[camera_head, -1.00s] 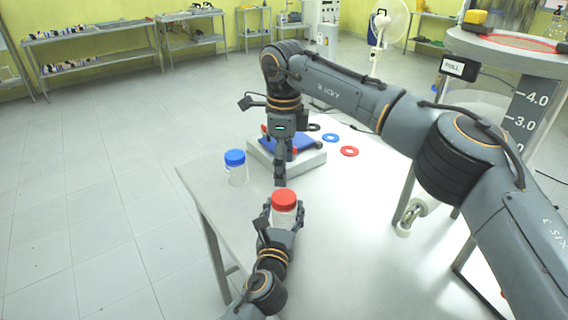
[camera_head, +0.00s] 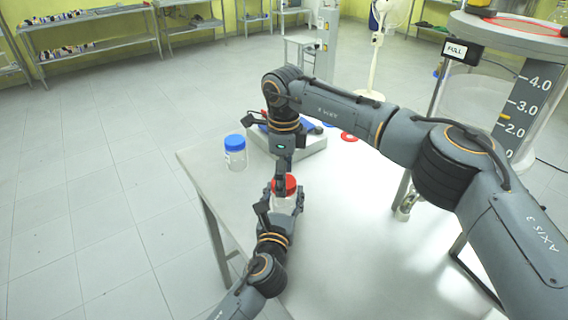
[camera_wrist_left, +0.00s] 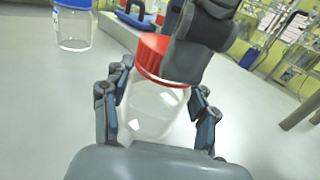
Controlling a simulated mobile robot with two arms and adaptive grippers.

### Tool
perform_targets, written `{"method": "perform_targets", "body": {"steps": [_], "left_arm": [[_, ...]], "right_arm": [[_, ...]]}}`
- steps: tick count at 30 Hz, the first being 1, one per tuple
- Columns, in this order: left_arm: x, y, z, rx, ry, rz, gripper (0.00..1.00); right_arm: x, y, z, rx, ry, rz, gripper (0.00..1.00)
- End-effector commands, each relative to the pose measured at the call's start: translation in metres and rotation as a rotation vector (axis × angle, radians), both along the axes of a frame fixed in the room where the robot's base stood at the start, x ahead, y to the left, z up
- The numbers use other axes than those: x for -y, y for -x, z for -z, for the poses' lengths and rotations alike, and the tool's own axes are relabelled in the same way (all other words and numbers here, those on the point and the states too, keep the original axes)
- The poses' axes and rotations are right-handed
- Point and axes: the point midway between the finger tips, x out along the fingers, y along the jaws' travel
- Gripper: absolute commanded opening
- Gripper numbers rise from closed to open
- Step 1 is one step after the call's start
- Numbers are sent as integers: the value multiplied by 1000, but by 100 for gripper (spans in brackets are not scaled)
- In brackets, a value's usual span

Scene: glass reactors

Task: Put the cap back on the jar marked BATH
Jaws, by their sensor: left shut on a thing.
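A clear jar (camera_wrist_left: 152,108) with a red cap (camera_head: 290,183) on its top is at the front of the table. My left gripper (camera_head: 282,210) is shut around its body. In the left wrist view the red cap (camera_wrist_left: 152,52) covers the jar's mouth; I cannot tell if it is screwed tight. My right gripper (camera_head: 282,182) reaches down from above, its fingers at the cap and hiding part of it. The gap between those fingers is not clear. A second clear jar (camera_head: 236,158) with a blue cap (camera_head: 235,142) stands farther left. No BATH marking is readable.
A pale platform (camera_head: 305,145) with a blue top stands behind the jars. A red ring (camera_head: 349,137) lies right of it, partly behind my right arm. A large graduated vessel (camera_head: 500,100) stands at the right. The front table surface (camera_head: 345,230) is clear.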

Motion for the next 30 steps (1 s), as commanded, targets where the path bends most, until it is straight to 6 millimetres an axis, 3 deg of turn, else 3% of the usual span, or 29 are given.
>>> {"method": "perform_targets", "body": {"steps": [11,19,25,30], "left_arm": [[0,0,0,0,0,0,0],[0,0,0,0,0,0,0],[0,0,0,0,0,0,0],[0,0,0,0,0,0,0]], "right_arm": [[0,0,5,0,0,0,71],[0,0,4,0,0,0,17],[0,0,5,0,0,111,17],[0,0,5,0,0,429,17]]}}
